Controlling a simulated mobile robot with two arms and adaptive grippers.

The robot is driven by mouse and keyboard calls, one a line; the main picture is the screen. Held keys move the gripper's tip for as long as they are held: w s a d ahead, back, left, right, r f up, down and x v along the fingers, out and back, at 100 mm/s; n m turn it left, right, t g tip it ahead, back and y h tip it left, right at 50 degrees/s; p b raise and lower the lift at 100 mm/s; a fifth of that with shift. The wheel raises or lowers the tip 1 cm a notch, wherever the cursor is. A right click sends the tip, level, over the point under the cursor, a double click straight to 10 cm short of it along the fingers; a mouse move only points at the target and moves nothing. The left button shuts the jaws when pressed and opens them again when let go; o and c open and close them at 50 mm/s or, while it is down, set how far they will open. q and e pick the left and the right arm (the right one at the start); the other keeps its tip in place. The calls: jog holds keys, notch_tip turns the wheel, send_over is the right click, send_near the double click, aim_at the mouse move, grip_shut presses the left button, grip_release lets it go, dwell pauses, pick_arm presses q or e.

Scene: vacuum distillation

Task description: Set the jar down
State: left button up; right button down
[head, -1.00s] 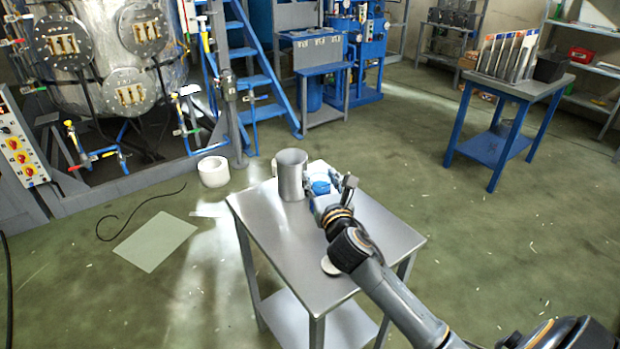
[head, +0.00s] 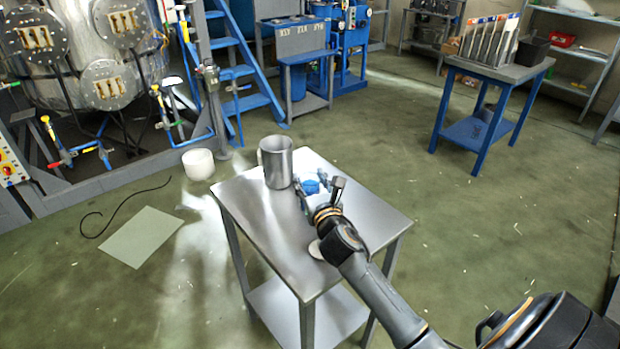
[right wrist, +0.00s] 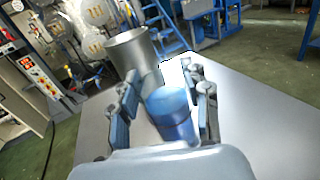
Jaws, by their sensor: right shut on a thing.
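The jar (head: 311,187) is a small blue vessel. In the right wrist view the jar (right wrist: 171,112) stands roughly upright between the fingers, with a rounded blue top. My right gripper (head: 316,193) is shut on it over the far half of the steel table (head: 350,215). In the head view the fingers and wrist hide much of the jar. I cannot tell whether its bottom touches the tabletop. My left gripper is not in view.
A metal mug (head: 276,165) stands just left of the jar, near the table's far corner. The tabletop's right and front parts are clear. A white roll (head: 198,164) stands on the floor behind.

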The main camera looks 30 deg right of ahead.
jog(key=c, duration=0.6)
grip_release()
jog(key=shift+f, duration=0.1)
jog(key=shift+c, duration=0.2)
jog(key=v, duration=1.2)
